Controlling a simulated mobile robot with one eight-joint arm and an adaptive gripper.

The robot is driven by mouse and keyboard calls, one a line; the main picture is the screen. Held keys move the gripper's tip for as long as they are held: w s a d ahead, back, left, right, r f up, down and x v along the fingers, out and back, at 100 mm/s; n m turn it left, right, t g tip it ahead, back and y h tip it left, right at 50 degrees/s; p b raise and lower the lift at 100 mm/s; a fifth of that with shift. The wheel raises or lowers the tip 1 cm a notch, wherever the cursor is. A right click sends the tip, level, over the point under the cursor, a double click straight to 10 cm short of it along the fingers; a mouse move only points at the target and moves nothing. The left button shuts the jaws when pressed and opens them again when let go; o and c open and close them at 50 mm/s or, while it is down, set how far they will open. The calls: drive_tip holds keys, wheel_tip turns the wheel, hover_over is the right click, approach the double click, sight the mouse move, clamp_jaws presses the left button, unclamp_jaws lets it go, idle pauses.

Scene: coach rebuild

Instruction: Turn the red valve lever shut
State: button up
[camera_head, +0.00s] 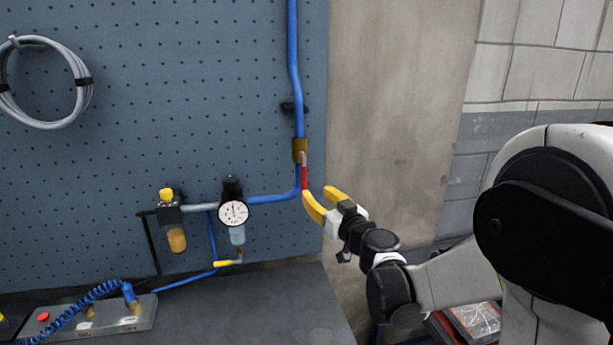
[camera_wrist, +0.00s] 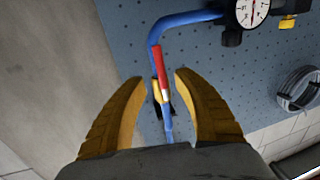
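The red valve lever (camera_head: 304,178) hangs down from the brass valve (camera_head: 299,150) on the blue pipe, roughly in line with the pipe. In the wrist view the red lever (camera_wrist: 160,66) runs up between the fingertips, with the valve partly behind its lower end. My gripper (camera_head: 316,191) has yellow fingers and is at the lever's lower end, to its right in the head view. In the wrist view my gripper (camera_wrist: 159,77) is open, with a visible gap on each side of the lever. How far the lever is in depth from the fingertips is unclear.
A pressure gauge (camera_head: 233,213) and a filter with a yellow knob (camera_head: 167,195) sit left of the lever on the blue pegboard (camera_head: 130,90). A dark bench top (camera_head: 280,305) lies below. A grey hose coil (camera_head: 85,82) hangs at upper left.

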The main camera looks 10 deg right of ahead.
sight(305, 183)
drive_tip(key=w, duration=0.3)
drive_tip(key=w+a, duration=0.1)
drive_tip(key=w, duration=0.4)
drive_tip(key=shift+w+a, duration=0.3)
drive_tip(key=shift+a, duration=0.05)
clamp_jaws()
